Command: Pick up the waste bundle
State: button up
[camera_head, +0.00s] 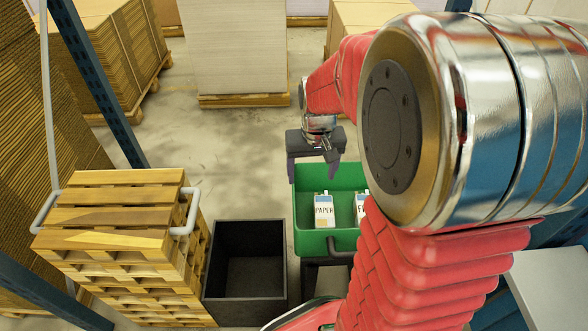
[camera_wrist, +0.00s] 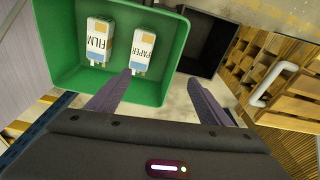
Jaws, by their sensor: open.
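Two white bundles stand in a green bin (camera_head: 326,243). One is labelled PAPER (camera_head: 324,212), the other FILM (camera_head: 361,207), partly cut off by my arm in the head view. In the wrist view the FILM bundle (camera_wrist: 96,42) is at the left and the PAPER bundle (camera_wrist: 143,52) is to its right, both inside the green bin (camera_wrist: 60,72). My gripper (camera_head: 312,174) is open and empty, at the far side of the bin and apart from both bundles. In the wrist view its fingers (camera_wrist: 160,78) reach towards the bin's edge, the left fingertip near the PAPER bundle.
An empty black bin (camera_head: 245,288) stands left of the green bin. A stack of wooden pallets (camera_head: 120,215) with grey handles stands left of that. Stacked cardboard on pallets (camera_head: 240,45) lines the back. The floor (camera_head: 220,140) between is clear.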

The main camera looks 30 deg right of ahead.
jog(key=m+g, duration=0.2)
send_over(324, 210)
notch_tip(324, 210, down, 10)
jog(key=shift+s+d+r+y, duration=0.1)
jog(key=shift+d+r+y, duration=0.15)
jog(key=shift+d+y, duration=0.1)
jog(key=shift+f, duration=4.3)
jog(key=shift+a+f, duration=0.1)
jog(key=shift+f, duration=0.05)
jog(key=shift+a+f, duration=0.2)
jog(key=shift+f, duration=2.25)
